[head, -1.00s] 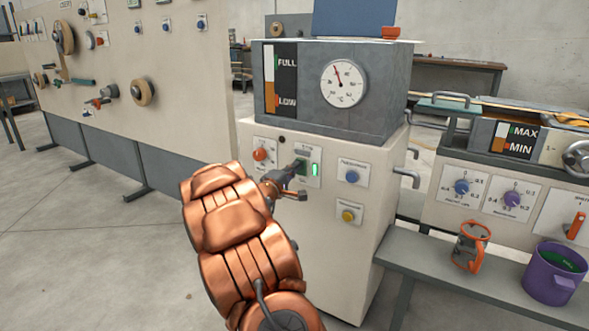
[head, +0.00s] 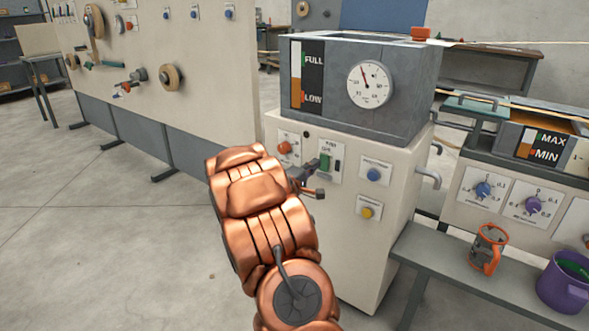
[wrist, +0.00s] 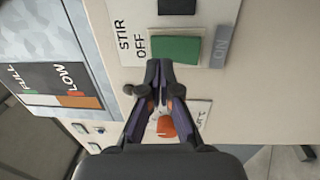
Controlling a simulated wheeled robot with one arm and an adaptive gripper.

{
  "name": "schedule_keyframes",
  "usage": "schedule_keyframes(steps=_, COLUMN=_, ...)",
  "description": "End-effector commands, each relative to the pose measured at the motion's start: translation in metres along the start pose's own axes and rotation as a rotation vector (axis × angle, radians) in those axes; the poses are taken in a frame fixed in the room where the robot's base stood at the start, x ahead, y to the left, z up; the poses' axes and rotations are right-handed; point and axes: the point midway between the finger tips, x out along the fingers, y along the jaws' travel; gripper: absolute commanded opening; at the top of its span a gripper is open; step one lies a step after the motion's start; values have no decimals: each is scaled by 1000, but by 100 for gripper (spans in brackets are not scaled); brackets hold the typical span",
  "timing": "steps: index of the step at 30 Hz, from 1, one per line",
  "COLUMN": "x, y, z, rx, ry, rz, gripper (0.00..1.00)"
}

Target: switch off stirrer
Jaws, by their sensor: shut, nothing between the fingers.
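The stirrer switch is a green rocker on a white plate (head: 331,150) on the front of the pale machine.
An orange knob (head: 285,147) is left of the switch, and a blue button (head: 374,174) and a yellow button (head: 367,212) are right of it. Floor is clear at left.

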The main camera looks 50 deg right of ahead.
Motion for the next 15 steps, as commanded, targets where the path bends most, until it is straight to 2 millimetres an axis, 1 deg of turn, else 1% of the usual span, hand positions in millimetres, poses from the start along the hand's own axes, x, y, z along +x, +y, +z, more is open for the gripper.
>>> schedule_keyframes(steps=1, x=-6, y=7, z=-1, rx=-1, ry=2, rz=-2, gripper=0)
schedule_keyframes(steps=3, x=-12, y=10, z=-1, rx=-2, ry=1, rz=2, gripper=0)
schedule_keyframes(steps=8, x=-37, y=10, z=0, rx=-2, ry=1, rz=-1, gripper=0)
schedule_keyframes(steps=15, x=-72, y=19, z=-1, rx=2, ry=1, rz=2, gripper=0)
